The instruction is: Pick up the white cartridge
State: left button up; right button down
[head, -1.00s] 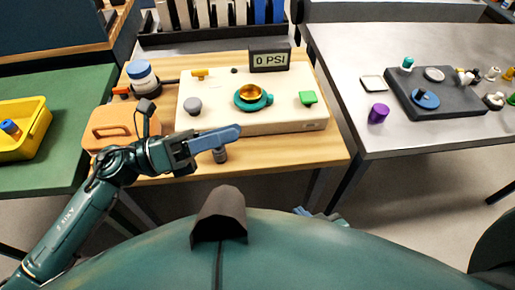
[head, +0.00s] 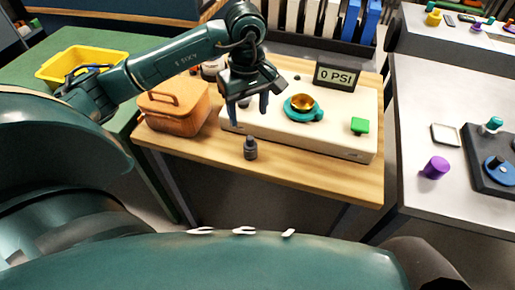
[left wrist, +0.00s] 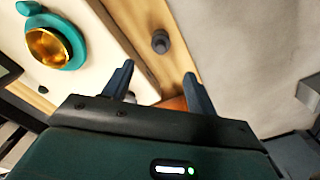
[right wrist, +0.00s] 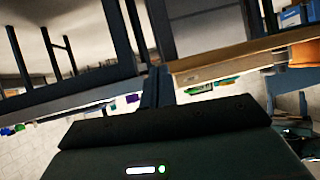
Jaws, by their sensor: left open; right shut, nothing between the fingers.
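Several upright white cartridges (head: 311,16) stand beside blue ones (head: 371,18) in a black rack at the back of the head view. I cannot tell which white one the task means. My left gripper (head: 248,106) is open and empty, pointing down over the front left of the cream box, in front of the rack and apart from it. Its spread fingers (left wrist: 159,74) also show in the left wrist view, with nothing between them. My right gripper (right wrist: 161,72) is shut and empty in the right wrist view, away from the cartridges.
The cream box (head: 340,141) carries a gold-and-teal fitting (head: 303,104), a green button (head: 359,125) and a gauge (head: 347,77). A grey bottle (head: 250,148) stands at the wooden table's front. An orange-brown case (head: 174,108) is at left. A purple cylinder (head: 435,167) stands on the right table.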

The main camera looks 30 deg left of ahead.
aim_at(250, 137)
pick_arm(q)
notch_tip(250, 137, down, 11)
jog(key=shift+s+d+r+p, duration=0.1)
jog(key=shift+r+p, duration=0.1)
jog(key=shift+p, duration=0.45)
jog(key=shift+c, duration=0.5)
jog(key=c, duration=1)
jog(key=shift+r, duration=0.1)
